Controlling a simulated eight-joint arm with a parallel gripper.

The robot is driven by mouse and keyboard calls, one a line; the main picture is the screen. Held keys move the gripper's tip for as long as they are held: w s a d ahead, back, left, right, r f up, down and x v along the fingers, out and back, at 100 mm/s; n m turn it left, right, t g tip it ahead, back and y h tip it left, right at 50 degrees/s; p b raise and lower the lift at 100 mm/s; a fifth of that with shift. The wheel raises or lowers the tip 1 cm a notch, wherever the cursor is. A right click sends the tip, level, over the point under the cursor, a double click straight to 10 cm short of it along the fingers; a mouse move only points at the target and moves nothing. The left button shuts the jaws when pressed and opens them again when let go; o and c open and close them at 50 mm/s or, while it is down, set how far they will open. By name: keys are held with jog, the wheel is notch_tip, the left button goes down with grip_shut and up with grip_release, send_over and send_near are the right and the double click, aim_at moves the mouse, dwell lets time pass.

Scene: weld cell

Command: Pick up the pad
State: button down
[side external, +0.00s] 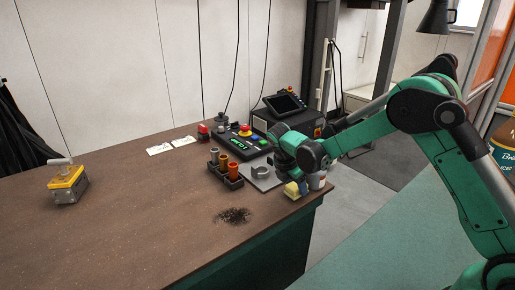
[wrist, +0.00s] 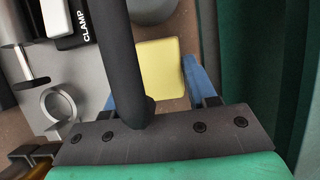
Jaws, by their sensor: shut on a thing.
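The yellow pad (wrist: 162,68) shows in the wrist view as a rounded square block between the blue fingers of my gripper (wrist: 153,90). My gripper is shut on it. A dark arm part covers some of its left side. In the side view the yellow pad (side external: 291,190) is small, at the near right corner of the brown bench, under my gripper (side external: 297,188). I cannot tell whether it touches the bench top or is slightly above it.
A grey bracket with a ring (side external: 262,176) and a rack of several cylinders (side external: 226,168) stand left of my gripper. A control box (side external: 241,142) is behind. A yellow-topped block (side external: 67,184) sits far left. A dark stain (side external: 233,215) marks the bench (side external: 140,220), whose middle is clear.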

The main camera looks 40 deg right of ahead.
aim_at(296, 185)
jog(key=shift+r, duration=0.4)
notch_tip(296, 185, up, 2)
jog(key=shift+r, duration=0.1)
jog(key=a, duration=1.8)
